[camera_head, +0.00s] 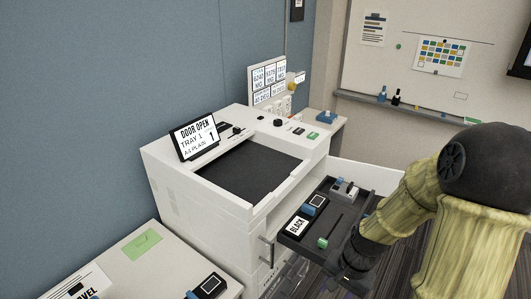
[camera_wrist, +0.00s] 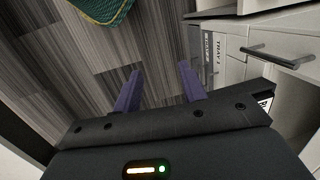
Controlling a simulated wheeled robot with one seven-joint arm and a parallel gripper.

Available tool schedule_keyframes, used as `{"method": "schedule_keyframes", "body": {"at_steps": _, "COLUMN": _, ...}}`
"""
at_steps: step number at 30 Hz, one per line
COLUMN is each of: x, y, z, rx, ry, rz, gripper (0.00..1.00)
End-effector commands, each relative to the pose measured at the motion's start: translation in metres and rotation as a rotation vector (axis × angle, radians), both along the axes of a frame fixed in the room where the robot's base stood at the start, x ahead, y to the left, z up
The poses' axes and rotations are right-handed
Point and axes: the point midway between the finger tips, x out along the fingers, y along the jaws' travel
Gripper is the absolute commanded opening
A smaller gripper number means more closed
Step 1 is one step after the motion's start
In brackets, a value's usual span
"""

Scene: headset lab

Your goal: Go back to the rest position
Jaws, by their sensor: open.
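My gripper (camera_wrist: 160,90) shows in the wrist view with its two purple fingers apart and nothing between them. It hangs above a grey striped floor, beside a white cabinet front with drawers. In the head view my arm (camera_head: 475,235) comes in from the right and bends down past a dark tray. The gripper's fingers are hidden in the head view, behind my arm or below the tray.
A white printer (camera_head: 200,180) stands against the blue wall; its display (camera_head: 195,137) reads "DOOR OPEN". The dark tray (camera_head: 335,192) juts out close to my arm. A drawer handle (camera_wrist: 268,50) and a green-yellow object (camera_wrist: 103,9) show in the wrist view.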

Motion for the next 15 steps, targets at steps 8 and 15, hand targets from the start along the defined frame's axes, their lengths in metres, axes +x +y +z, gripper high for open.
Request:
{"method": "schedule_keyframes", "body": {"at_steps": 8, "x": -0.012, "y": 0.013, "z": 0.049, "rx": -0.174, "ry": -0.164, "rz": 0.375, "gripper": 0.42}}
{"method": "schedule_keyframes", "body": {"at_steps": 15, "x": -0.023, "y": 0.022, "z": 0.078, "rx": -0.246, "ry": -0.271, "rz": 0.591, "gripper": 0.42}}
